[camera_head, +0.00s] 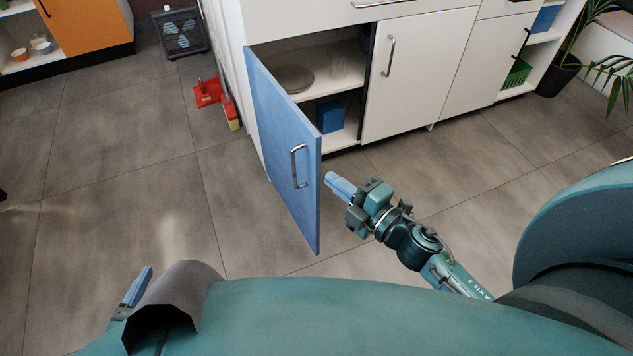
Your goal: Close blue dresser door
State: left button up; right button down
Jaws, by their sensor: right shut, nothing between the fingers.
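The blue dresser door (283,143) stands wide open, hinged at its left side on the white dresser (415,75). Its metal handle (298,166) is on the face turned left. My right gripper (330,180) is shut and empty, just right of the door's free edge, on the inner side of the door. A small gap appears between the fingertips and the door edge; contact cannot be told for sure. My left gripper (140,282) shows only in part at the lower left, mostly hidden by my own arm, far from the door.
Inside the open compartment are a plate stack (294,79), a clear glass (339,66) and a blue box (331,116). A red dustpan (208,92) and brush lie left of the dresser. A black fan (181,33) and a potted plant (560,75) stand farther off. The floor left of the door is clear.

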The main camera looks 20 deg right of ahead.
aim_at(316, 157)
jog(key=w+a+f+n+y+b, duration=0.1)
jog(key=w+a+n, duration=0.1)
jog(key=w, duration=0.3)
jog(key=w+a+f+n+b, duration=0.1)
jog(key=w+a, duration=0.2)
jog(key=w, duration=0.2)
pick_arm(q)
jog(key=shift+d+f+m+t, duration=0.3)
jog(key=shift+f+t, duration=0.35)
jog(key=shift+t, duration=0.05)
pick_arm(e)
jog(key=shift+g, duration=0.3)
jog(key=shift+w+d+f, duration=0.1)
jog(key=shift+d+f, duration=0.05)
jog(key=shift+d, duration=0.95)
jog(key=shift+w+d+f, duration=0.1)
jog(key=shift+d, duration=0.95)
pick_arm(q)
jog(key=shift+b, duration=0.3)
